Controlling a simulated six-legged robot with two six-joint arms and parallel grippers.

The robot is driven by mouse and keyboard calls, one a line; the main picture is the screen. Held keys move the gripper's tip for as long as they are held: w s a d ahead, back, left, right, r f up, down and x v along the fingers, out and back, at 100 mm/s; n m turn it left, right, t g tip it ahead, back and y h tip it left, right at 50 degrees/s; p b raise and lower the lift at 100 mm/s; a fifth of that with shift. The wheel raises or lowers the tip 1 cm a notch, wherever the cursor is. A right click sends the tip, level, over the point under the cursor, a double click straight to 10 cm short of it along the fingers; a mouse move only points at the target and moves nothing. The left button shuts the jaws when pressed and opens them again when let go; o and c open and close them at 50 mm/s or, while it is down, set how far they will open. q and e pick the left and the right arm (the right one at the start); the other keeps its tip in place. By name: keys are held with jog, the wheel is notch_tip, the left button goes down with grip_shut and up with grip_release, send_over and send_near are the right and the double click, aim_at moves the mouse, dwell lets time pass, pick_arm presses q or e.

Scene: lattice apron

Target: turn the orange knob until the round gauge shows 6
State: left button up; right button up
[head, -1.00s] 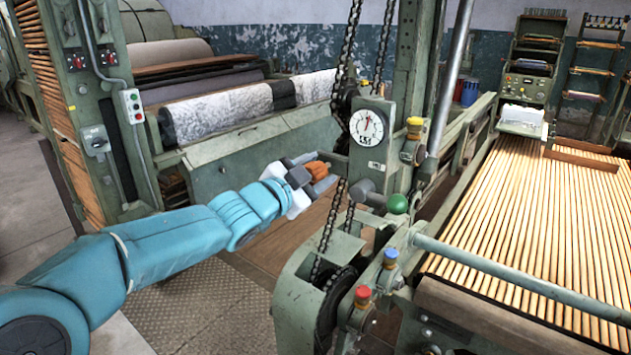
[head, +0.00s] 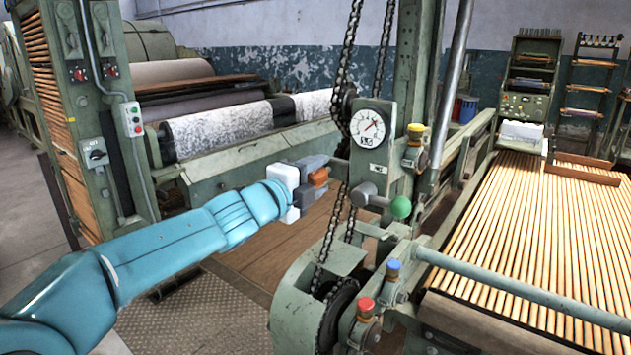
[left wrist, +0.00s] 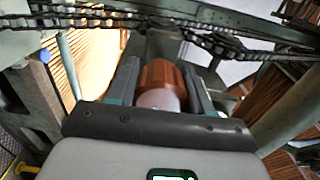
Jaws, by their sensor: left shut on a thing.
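The orange knob (head: 319,178) is on a short shaft left of the green post. My left gripper (head: 316,174) is shut on it, with one finger on each side of the knob in the left wrist view (left wrist: 160,82). The round gauge (head: 368,127) has a white face and is fixed to the post, up and right of the knob. Its red needle points to the upper right. A small counter window sits under the dial, and its digits are too small to read surely. My right gripper is in neither view.
Chains (head: 345,100) hang close by the knob's shaft. A green ball-ended lever (head: 400,207), a yellow-capped knob (head: 415,132), a blue-capped knob (head: 393,268) and a red-capped knob (head: 365,305) stand near the post. A slatted apron (head: 540,250) spreads at the right.

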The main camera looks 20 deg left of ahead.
pick_arm(q)
jog(key=shift+d+m, duration=0.1)
jog(key=shift+m, duration=0.8)
jog(key=shift+m+b, duration=0.3)
jog(key=o, duration=1)
jog(key=shift+s, duration=0.1)
jog(key=shift+o, duration=0.2)
